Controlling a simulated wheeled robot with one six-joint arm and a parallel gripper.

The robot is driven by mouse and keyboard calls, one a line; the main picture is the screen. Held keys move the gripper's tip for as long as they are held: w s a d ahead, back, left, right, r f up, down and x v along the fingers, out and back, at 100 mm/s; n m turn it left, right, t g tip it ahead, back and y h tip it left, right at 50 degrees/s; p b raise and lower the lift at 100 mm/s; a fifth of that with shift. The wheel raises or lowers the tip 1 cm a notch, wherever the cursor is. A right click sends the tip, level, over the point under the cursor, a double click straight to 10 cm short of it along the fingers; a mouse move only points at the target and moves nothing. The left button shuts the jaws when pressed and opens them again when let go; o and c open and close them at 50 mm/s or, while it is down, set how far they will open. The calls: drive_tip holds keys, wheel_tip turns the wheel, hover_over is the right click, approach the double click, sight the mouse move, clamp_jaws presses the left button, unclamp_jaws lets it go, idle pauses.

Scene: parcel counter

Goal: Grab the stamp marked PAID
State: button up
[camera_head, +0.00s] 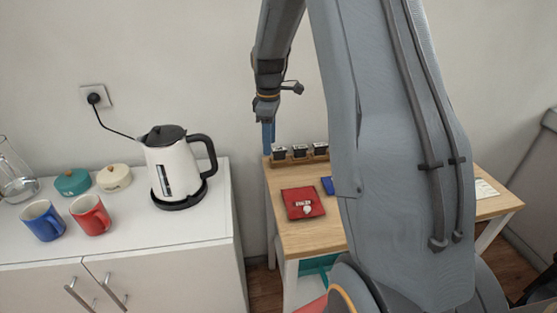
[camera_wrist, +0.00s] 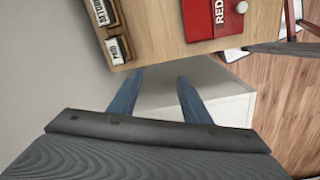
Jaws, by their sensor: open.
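The stamp marked PAID (camera_wrist: 117,50) sits at the near end of a wooden rack (camera_wrist: 97,36) in the wrist view, its label readable. Another stamp (camera_wrist: 104,12), its label partly cut off, stands beside it. In the head view the rack (camera_head: 300,160) holds three dark-topped stamps; their labels are too small to read there. My gripper (camera_wrist: 160,78) is open and empty, its blue fingers pointing past the table edge beside the PAID stamp. In the head view the gripper (camera_head: 268,137) hangs at the rack's left end, near the wall.
A red pouch (camera_head: 303,202) lies on the wooden table (camera_head: 312,238), with a blue item (camera_head: 327,185) partly behind my arm. A white cabinet (camera_head: 130,265) to the left carries a kettle (camera_head: 172,170), a blue mug (camera_head: 43,220) and a red mug (camera_head: 90,215).

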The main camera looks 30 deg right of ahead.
sight(279, 149)
drive_tip(key=w+d+f+n, duration=0.1)
drive_tip(key=w+d, duration=0.1)
drive_tip(key=w+d+f+n, duration=0.1)
drive_tip(key=w+d, duration=0.1)
drive_tip(key=w+d+f+n, duration=0.1)
drive_tip(key=w+d+n, duration=0.1)
drive_tip(key=d, duration=0.1)
drive_tip(key=shift+w+f+b, duration=0.15)
drive_tip(key=shift+f+b, duration=0.25)
drive_tip(key=shift+w+d+f, duration=0.1)
drive_tip(key=shift+f, duration=0.15)
drive_tip(key=shift+w+f+p, duration=0.2)
drive_tip(key=shift+f+p, duration=0.5)
drive_tip(key=shift+f, duration=1.15)
drive_tip(key=shift+w+f+p, duration=0.15)
drive_tip(key=shift+f+p, duration=0.55)
drive_tip(key=shift+f, duration=1.1)
drive_tip(key=shift+c, duration=0.5)
drive_tip(key=c, duration=1)
